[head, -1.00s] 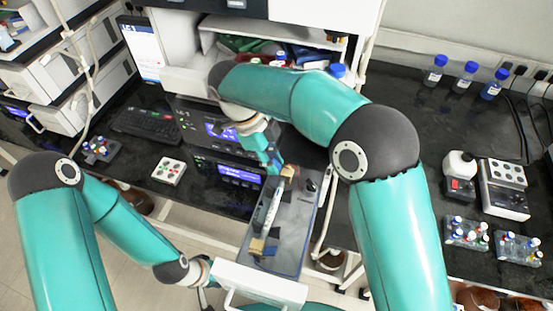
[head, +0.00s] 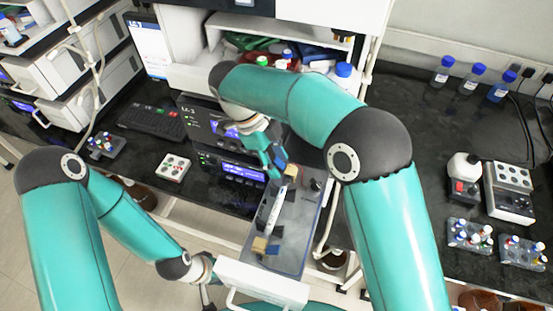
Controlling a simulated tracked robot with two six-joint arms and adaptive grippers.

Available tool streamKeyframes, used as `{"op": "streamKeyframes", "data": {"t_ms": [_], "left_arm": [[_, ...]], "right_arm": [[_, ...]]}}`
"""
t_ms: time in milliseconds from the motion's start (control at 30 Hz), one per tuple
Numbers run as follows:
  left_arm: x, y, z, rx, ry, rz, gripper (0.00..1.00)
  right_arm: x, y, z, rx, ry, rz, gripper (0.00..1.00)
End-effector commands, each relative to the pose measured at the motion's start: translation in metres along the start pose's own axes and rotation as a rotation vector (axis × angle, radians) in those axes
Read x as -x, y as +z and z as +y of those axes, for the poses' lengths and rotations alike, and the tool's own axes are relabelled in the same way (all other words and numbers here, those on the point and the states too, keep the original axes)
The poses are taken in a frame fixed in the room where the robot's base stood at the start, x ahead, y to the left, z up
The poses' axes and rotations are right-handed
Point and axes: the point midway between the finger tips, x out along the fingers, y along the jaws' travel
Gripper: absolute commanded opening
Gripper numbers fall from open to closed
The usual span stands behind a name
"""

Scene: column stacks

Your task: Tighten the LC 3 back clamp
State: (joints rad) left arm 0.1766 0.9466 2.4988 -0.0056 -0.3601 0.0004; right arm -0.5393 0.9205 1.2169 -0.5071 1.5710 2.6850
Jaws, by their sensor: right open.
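A long grey tray (head: 307,220) lies at the middle, carrying a slim white column (head: 276,208). A tan block-like clamp (head: 291,170) sits at the column's back end, and another tan clamp (head: 259,245) at its front end. My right gripper (head: 278,168) is open, pointing down just left of the back clamp. I cannot tell whether its fingers touch the clamp. My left gripper (head: 207,295) is low at the left of the tray's white front (head: 262,282); it is small and partly hidden, so its jaws are unclear.
Stacked dark instruments with lit displays (head: 243,172) stand left of the tray. A keyboard (head: 152,122) and a small button box (head: 173,167) lie farther left. Blue-capped bottles (head: 471,78) and vial racks (head: 469,235) stand on the right bench.

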Motion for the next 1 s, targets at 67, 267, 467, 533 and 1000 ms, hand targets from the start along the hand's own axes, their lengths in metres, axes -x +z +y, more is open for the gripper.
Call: {"op": "streamKeyframes", "data": {"t_ms": [67, 267, 467, 533, 1000], "left_arm": [[0.001, 0.0, 0.0, 0.0, 0.0, 0.0, 0.4], [0.001, 0.0, 0.0, 0.0, 0.0, 0.0, 0.4], [0.001, 0.0, 0.0, 0.0, 0.0, 0.0, 0.4], [0.001, 0.0, 0.0, 0.0, 0.0, 0.0, 0.4], [0.0, 0.0, 0.0, 0.0, 0.0, 0.0, 0.4]], "right_arm": [[0.001, 0.0, 0.0, -0.001, 0.0, 0.0, 0.46], [0.017, 0.0, -0.001, -0.002, -0.003, -0.002, 0.46], [0.047, 0.001, 0.0, -0.001, -0.002, -0.004, 0.46], [0.055, 0.001, -0.001, 0.0, -0.001, -0.003, 0.46], [0.074, 0.0, 0.0, 0.001, 0.001, 0.0, 0.46]]}}
